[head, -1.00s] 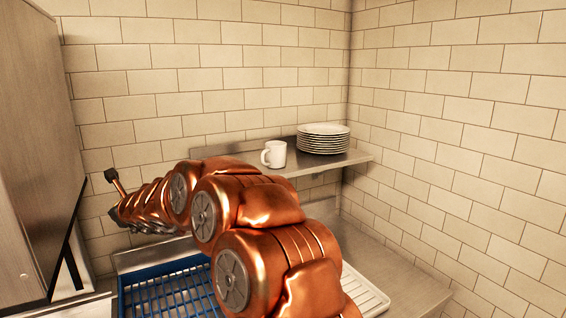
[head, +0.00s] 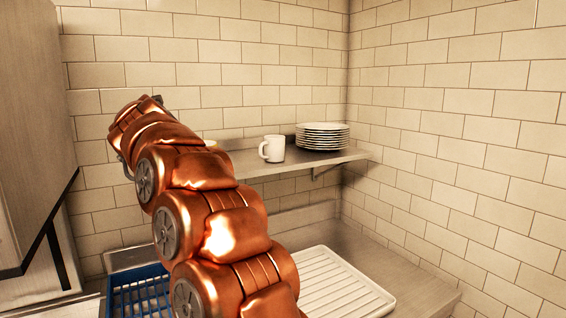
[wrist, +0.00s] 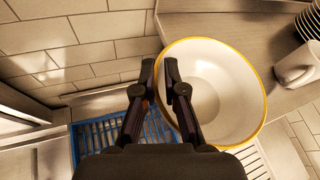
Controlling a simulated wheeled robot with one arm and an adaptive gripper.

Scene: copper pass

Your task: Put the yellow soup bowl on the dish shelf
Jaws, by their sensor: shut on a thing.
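The yellow soup bowl (wrist: 222,95) is cream-white inside with a yellow rim. In the wrist view my gripper (wrist: 159,72) is shut on its left rim, with a finger on either side of the wall. The bowl's opening faces the wrist camera. In the head view only a small pale yellow piece of the bowl (head: 210,143) shows past my arm, near the left end of the shelf; my gripper is hidden there. The dish shelf (head: 338,156) is a metal wall shelf, also in the wrist view (wrist: 200,24). I cannot tell whether the bowl touches it.
A white mug (head: 272,149) and a stack of plates (head: 323,137) stand on the shelf, right of the bowl. Below are a blue rack (head: 140,292) and a white ribbed drainboard (head: 335,285). A large metal panel (head: 30,130) stands at the left. Tiled walls close the corner.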

